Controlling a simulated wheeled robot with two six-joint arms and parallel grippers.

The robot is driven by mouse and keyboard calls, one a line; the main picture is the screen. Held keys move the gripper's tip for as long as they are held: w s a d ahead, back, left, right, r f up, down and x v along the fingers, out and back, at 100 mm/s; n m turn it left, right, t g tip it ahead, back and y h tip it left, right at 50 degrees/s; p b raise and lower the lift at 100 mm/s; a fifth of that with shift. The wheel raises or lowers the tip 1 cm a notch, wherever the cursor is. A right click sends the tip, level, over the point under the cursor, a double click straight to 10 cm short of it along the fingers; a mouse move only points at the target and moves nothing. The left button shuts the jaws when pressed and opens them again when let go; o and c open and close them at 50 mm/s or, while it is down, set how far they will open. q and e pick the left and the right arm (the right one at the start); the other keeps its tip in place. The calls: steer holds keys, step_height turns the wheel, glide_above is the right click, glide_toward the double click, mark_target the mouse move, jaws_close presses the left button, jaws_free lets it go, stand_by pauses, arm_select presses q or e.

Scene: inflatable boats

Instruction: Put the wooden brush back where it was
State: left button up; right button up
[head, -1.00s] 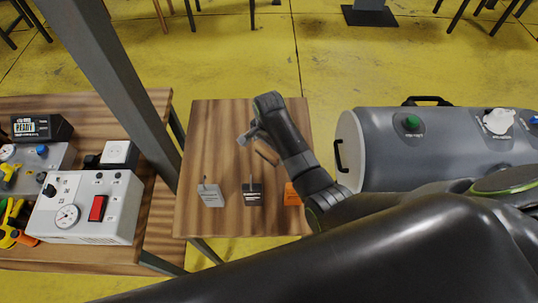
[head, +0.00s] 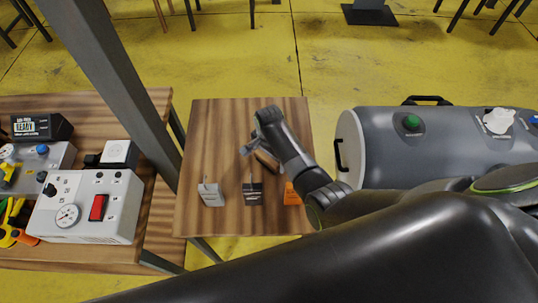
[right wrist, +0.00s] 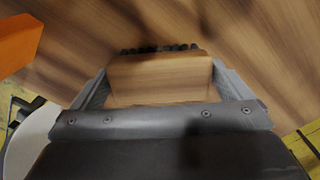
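The wooden brush (head: 266,161) is in my right gripper (head: 257,154), above the small wooden table (head: 215,130). In the right wrist view the brush's flat wooden body (right wrist: 160,80) spans the space between the two grey fingers, with dark bristles along its far edge. The fingers meet both its ends, so the gripper looks shut on it. A grey block (head: 211,195), a black block (head: 252,194) and an orange block (head: 292,194) stand in a row near the table's front edge. My left gripper is out of view.
A large grey cylinder (head: 385,150) with a green button stands right of the table. A workbench (head: 150,215) on the left holds a white control box (head: 85,205) and other devices. A grey post (head: 115,80) rises between them. The table's back left is clear.

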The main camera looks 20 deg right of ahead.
steer(key=shift+r, duration=0.1)
steer(key=shift+r, duration=0.55)
step_height(320, 180, up, 11)
stand_by(0.7)
